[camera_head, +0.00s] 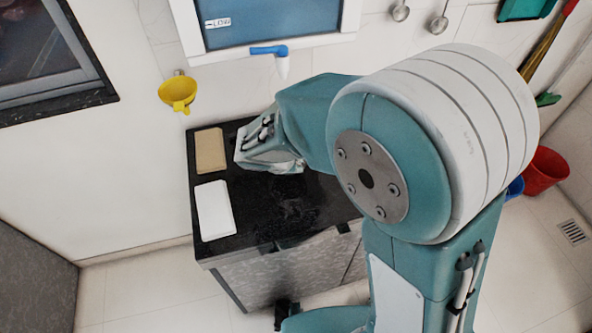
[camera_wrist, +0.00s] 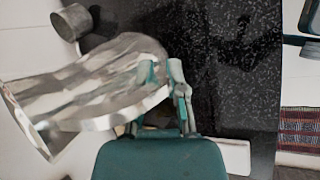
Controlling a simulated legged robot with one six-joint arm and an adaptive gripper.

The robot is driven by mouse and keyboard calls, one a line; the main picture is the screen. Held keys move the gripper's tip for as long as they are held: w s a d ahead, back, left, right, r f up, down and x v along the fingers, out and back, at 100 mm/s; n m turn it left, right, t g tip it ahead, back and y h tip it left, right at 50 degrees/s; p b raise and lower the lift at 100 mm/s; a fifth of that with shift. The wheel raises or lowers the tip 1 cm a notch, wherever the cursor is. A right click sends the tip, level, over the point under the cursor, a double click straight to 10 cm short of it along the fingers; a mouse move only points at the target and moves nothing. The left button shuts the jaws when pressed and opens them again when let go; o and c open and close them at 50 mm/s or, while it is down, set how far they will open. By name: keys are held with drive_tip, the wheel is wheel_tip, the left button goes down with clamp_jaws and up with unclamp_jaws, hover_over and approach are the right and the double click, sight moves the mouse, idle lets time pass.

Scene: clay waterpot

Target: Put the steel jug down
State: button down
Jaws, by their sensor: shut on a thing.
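The shiny steel jug (camera_wrist: 95,80) fills the left of the wrist view, lying slantwise across the picture. My gripper (camera_wrist: 163,75) is shut on it at its right end. The fingers hide part of that end. Below and behind it is the black speckled counter (camera_wrist: 225,70). I cannot tell whether the jug touches the counter.
A tan board (camera_head: 210,150) and a white board (camera_head: 214,210) lie along the counter's left edge. A grey metal cup (camera_wrist: 70,22) shows at top left in the wrist view. The counter's front part looks clear.

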drive_tip(key=f, duration=0.1)
drive_tip(key=a+f, duration=0.1)
drive_tip(key=f, duration=0.1)
drive_tip(key=shift+w+f, duration=0.1)
drive_tip(key=shift+f, duration=0.05)
drive_tip(key=shift+d, duration=0.15)
drive_tip(key=shift+d+f, duration=0.1)
drive_tip(key=c, duration=0.7)
unclamp_jaws()
